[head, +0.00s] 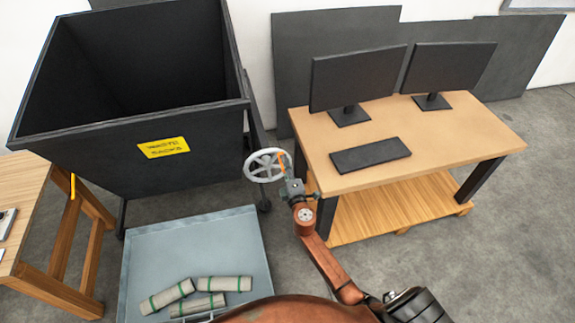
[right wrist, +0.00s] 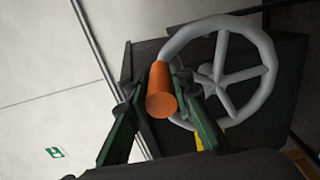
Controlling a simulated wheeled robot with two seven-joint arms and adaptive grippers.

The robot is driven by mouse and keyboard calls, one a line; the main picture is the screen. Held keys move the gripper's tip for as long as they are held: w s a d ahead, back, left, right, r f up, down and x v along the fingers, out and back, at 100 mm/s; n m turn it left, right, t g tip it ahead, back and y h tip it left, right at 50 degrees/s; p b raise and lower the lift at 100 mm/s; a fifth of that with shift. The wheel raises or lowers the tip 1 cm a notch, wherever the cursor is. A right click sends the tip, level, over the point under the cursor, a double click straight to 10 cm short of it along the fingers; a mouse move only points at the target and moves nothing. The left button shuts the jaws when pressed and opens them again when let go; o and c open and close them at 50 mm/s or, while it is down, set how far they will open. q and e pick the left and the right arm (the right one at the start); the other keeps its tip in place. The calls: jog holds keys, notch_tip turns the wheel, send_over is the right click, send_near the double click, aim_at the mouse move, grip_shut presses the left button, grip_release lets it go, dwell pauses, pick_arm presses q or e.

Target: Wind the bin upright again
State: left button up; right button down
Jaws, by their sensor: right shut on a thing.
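The large dark bin (head: 125,160) stands at the left in the head view, with a yellow label (head: 163,147) on its front. It looks tilted a little on its frame, its open top showing. A grey spoked handwheel (head: 262,165) is on its right side. The wheel also shows in the right wrist view (right wrist: 262,62). My right gripper (head: 290,182) is at the wheel's right edge. In the right wrist view its fingers are shut around the orange handle (right wrist: 162,92) of the wheel. My left gripper is not in view.
A grey tray (head: 180,262) with several rolled sacks (head: 203,303) lies below the bin. A wooden table (head: 30,185) stands at the left. A desk (head: 440,145) with two monitors (head: 357,78) and a keyboard (head: 370,155) stands right of the wheel, close to my right arm.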

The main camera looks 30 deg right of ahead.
jog(key=shift+w+a+r+p, duration=0.15)
jog(key=shift+a+r+p, duration=0.05)
jog(key=shift+r, duration=0.3)
jog(key=shift+w+a+r+p, duration=0.1)
jog(key=shift+a+r+p, duration=0.1)
jog(key=shift+r, duration=0.25)
jog(key=w+a+r, duration=0.1)
jog(key=a, duration=0.5)
jog(key=shift+w, duration=0.15)
jog(key=c, duration=1.8)
grip_release()
jog(key=shift+a+r, duration=0.1)
jog(key=shift+c, duration=0.2)
jog(key=shift+o, duration=1.3)
jog(key=shift+d, duration=0.2)
jog(key=shift+d+f, duration=0.1)
jog(key=shift+f, duration=0.2)
jog(key=shift+s+f, duration=0.1)
jog(key=shift+s, duration=0.1)
